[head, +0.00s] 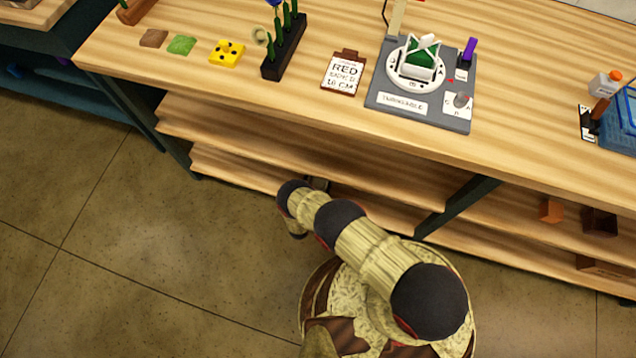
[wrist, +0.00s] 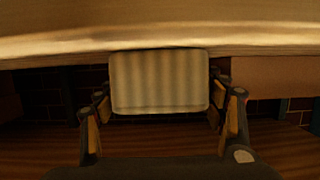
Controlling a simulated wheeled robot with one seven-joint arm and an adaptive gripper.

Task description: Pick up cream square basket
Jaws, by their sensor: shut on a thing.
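The cream square basket (wrist: 160,82) shows in the wrist view as a pale, ribbed, box-like shape with rounded lower corners. It is between the two fingers of my gripper (wrist: 160,118), which is shut on it. Just above the basket in the picture runs a pale wooden board edge. I cannot tell whether the basket rests on anything. In the head view my arm reaches toward the lower shelves under the counter. There the basket is hidden, and only a small dark part of my gripper (head: 318,184) shows by the shelf edge.
The wooden counter (head: 270,105) overhangs the shelves. On it are a grey turntable board (head: 385,98) with a white and green container (head: 420,62), a sign card (head: 343,72), a yellow block (head: 227,53) and a blue crate (head: 620,125). A brown box (wrist: 270,77) is right of the basket.

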